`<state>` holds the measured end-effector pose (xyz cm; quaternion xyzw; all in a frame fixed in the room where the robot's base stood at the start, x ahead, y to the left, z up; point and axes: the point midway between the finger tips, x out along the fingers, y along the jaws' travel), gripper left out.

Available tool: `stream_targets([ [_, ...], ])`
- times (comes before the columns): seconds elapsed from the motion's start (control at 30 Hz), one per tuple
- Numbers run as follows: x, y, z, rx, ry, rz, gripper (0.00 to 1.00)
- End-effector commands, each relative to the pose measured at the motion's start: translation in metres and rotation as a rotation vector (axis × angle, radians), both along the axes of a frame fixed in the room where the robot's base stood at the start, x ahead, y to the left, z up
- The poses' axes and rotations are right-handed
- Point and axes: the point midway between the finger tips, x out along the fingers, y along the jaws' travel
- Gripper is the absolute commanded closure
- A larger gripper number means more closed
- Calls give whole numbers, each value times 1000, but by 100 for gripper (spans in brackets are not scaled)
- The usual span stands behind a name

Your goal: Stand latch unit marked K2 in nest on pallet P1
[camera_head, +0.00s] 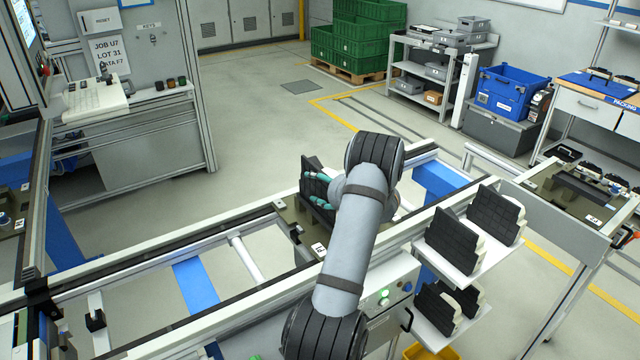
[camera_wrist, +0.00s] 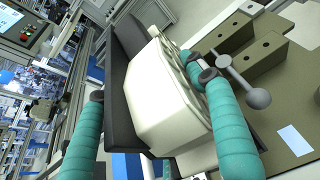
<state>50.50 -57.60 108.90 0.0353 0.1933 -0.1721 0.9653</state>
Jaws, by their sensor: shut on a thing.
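My gripper (camera_head: 322,190), with teal fingers, is shut on a latch unit (camera_head: 309,172) with a black ribbed face, above or at the olive pallet (camera_head: 290,216) on the rail line. In the wrist view the unit's white body and dark plate (camera_wrist: 165,90) lie between the two fingers (camera_wrist: 155,135), tilted in the picture. A grey lever with a ball end (camera_wrist: 255,97) shows beside the right finger. Olive blocks with holes (camera_wrist: 250,62) stand on the pallet plate just beyond. My arm hides much of the pallet. No K2 mark is readable, and contact with the nest cannot be told.
Several similar latch units (camera_head: 480,218) stand on the two-level rack (camera_head: 470,258) at right. Another olive pallet (camera_head: 545,190) with dark parts lies farther right. The rails (camera_head: 190,252) run left of the pallet. A control desk (camera_head: 95,105) stands at the back left.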

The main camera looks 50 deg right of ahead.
Motion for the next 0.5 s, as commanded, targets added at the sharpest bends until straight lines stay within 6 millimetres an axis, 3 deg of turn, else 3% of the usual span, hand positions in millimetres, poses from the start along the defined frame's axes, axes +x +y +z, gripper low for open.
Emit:
stream_targets([
  [0.4, 1, -1, -5, -3, -3, -1, 80],
  [0.43, 0, 0, -4, -2, -2, 0, 42],
  [0.5, 0, 0, -4, -2, -2, 0, 38],
])
